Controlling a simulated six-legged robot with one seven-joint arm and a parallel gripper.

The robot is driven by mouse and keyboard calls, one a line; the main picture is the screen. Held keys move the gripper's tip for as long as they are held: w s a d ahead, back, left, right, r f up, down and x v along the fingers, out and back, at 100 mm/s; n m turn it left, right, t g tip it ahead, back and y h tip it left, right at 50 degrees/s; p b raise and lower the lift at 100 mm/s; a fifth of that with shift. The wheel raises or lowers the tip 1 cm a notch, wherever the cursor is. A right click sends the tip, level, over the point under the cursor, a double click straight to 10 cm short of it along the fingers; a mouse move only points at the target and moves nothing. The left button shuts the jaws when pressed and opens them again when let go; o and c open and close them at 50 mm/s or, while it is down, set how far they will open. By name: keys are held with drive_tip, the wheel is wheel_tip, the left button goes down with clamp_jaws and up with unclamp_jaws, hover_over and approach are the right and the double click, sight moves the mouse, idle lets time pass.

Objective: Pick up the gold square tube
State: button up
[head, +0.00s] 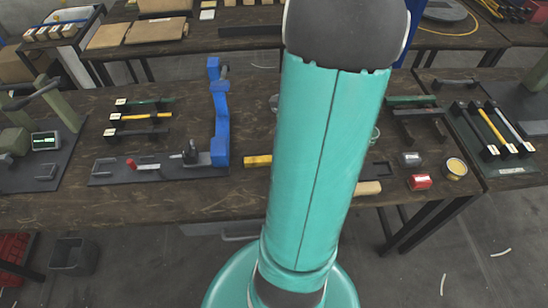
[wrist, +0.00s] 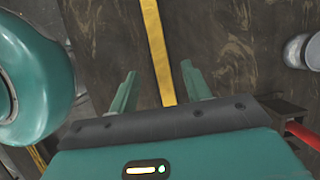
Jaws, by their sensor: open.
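A gold-yellow square tube (wrist: 157,50) lies on the dark wooden table in the wrist view. It runs from the top edge down between my fingers. My gripper (wrist: 158,67) is open, with one green finger on each side of the tube and a gap on both sides. I cannot tell how high the fingers are above the table. The tube's near end is hidden behind my gripper body. In the head view a short yellow piece, likely the same tube (head: 258,161), sticks out left of my arm. My arm hides the rest of it and my gripper.
A right-hand rack holds a yellow bar (head: 492,128) too. A silver cylinder (wrist: 297,50) is right of my gripper.

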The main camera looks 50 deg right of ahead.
drive_tip(key=shift+s+a+f, duration=0.1)
drive_tip(key=shift+a+f, duration=0.1)
drive_tip(key=shift+f, duration=0.45)
drive_tip(key=x, duration=0.5)
drive_tip(key=shift+d+f, duration=0.1)
clamp_jaws()
